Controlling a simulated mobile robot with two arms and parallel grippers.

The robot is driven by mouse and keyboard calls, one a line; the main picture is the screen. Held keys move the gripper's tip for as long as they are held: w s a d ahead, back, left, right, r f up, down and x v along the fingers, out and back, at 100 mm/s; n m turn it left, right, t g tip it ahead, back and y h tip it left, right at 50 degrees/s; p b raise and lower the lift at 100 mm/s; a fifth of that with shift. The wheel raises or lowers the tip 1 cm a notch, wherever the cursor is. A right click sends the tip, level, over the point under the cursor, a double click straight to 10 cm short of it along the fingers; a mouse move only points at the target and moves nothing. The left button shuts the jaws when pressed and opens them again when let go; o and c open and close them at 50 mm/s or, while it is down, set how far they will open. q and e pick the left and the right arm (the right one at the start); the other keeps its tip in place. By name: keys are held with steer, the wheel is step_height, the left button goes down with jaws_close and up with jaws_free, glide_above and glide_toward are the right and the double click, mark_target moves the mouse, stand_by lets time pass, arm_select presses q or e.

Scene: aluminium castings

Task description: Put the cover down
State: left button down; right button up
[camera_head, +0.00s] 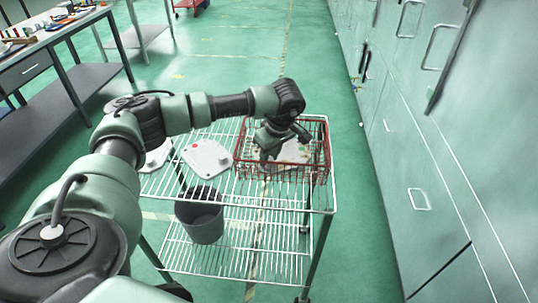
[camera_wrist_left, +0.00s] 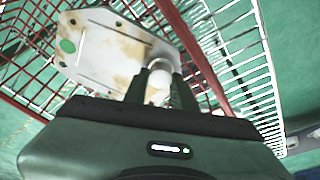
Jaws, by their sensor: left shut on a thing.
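My left gripper (camera_head: 266,154) reaches down into the red wire basket (camera_head: 326,150) on the cart. In the left wrist view its two fingers (camera_wrist_left: 161,86) are shut on a pale rounded boss of a metal cover. This cover (camera_wrist_left: 108,45) is light grey with brown stains and a green dot. It also shows in the head view (camera_head: 296,153), partly behind the basket wires and my gripper. It lies within the basket's outline; I cannot tell whether it touches the basket floor. My right gripper is not in view.
A grey cover with a red dot (camera_head: 207,158) lies on the white wire cart's top shelf (camera_head: 290,194), left of the basket. Another pale part (camera_head: 157,156) is half hidden behind my arm. A grey bin (camera_head: 203,222) stands on the lower shelf. Cabinets (camera_head: 440,130) line the right.

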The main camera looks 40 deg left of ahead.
arm_select(q)
steer(key=shift+f, duration=0.15)
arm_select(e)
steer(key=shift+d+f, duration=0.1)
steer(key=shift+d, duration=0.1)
arm_select(q)
steer(key=c, duration=1.1)
jaws_free()
steer(key=shift+c, duration=0.2)
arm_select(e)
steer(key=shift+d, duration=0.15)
arm_select(q)
steer(key=shift+d+r, duration=0.1)
steer(key=shift+r, duration=0.25)
steer(key=b+v, duration=0.2)
steer(key=v, duration=0.9)
steer(key=shift+r, duration=0.25)
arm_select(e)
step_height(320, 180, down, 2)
